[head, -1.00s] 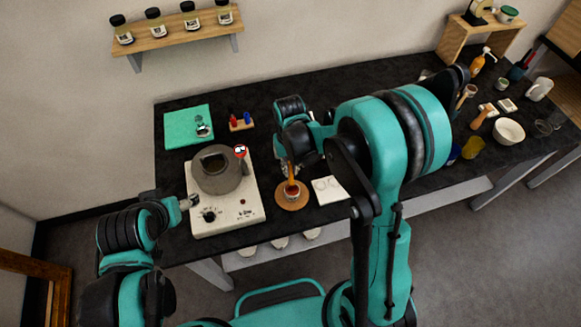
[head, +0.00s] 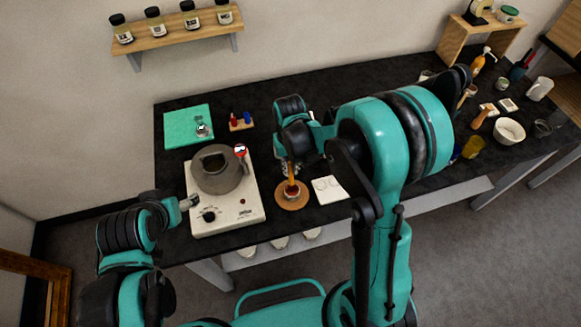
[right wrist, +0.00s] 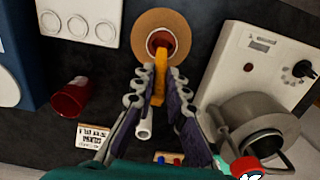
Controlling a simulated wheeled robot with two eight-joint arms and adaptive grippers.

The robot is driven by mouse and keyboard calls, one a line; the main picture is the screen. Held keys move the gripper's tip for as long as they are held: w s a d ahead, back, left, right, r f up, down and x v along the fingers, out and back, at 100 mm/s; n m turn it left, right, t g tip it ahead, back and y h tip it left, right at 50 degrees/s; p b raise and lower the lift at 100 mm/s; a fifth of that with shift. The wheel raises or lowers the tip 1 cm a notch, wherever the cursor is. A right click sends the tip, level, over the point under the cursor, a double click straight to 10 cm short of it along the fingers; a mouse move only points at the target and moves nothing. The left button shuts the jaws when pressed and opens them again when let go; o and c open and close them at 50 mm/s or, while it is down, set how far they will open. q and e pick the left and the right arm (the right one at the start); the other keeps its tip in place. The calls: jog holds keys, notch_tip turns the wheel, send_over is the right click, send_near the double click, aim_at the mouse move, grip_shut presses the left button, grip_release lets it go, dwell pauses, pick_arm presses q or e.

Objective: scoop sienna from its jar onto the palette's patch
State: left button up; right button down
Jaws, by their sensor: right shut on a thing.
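A small reddish-brown jar (head: 292,194) stands on a round wooden coaster (head: 281,202) near the table's front edge. In the right wrist view the jar (right wrist: 160,41) shows dark contents at the centre of the coaster (right wrist: 182,22). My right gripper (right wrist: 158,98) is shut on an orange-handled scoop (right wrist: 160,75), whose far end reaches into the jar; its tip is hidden. The white palette (head: 322,184) lies just right of the coaster; pale round patches show in the right wrist view (right wrist: 62,38). My left gripper (head: 190,202) is beside the hotplate's knob; its fingers are too small to read.
A white hotplate (head: 243,212) with a grey pot (head: 215,180) stands left of the coaster. Behind are a green mat (head: 178,128) and a small rack (head: 240,126). A red cup (right wrist: 70,99) is near the palette. A white bowl (head: 509,130) is far right.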

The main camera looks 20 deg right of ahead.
dwell(0.3)
jog(key=shift+r+p, duration=0.65)
jog(key=shift+r, duration=0.2)
jog(key=shift+r+p, duration=1.75)
jog(key=shift+r, duration=0.9)
jog(key=shift+f, duration=0.1)
